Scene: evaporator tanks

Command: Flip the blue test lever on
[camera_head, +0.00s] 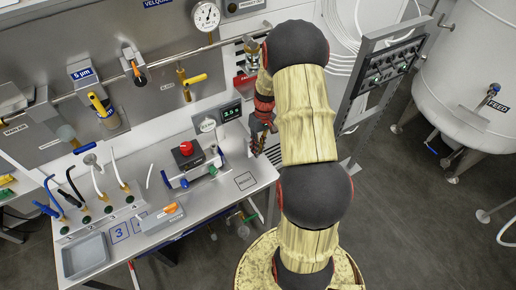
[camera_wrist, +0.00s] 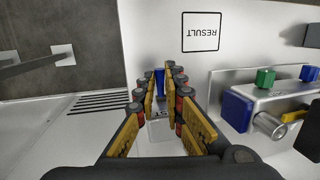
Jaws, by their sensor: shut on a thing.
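A narrow blue piece (camera_wrist: 160,80), which looks like the blue test lever, stands between the fingertips of my gripper (camera_wrist: 163,92) in the wrist view. The fingers close in on it from both sides and hide its edges. A pale grey block (camera_wrist: 159,128) shows below it between the fingers; whether the two are joined I cannot tell. In the head view my gripper (camera_head: 262,128) is at the right end of the steel bench, and my arm comes down just right of it. The lever cannot be made out there.
A device with a red button (camera_head: 186,148) stands on the bench (camera_head: 150,235) left of my gripper. Its blue block (camera_wrist: 237,110) and green knob (camera_wrist: 265,77) show in the wrist view. A green-lit display (camera_head: 231,111) is behind. A control panel (camera_head: 385,70) stands right.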

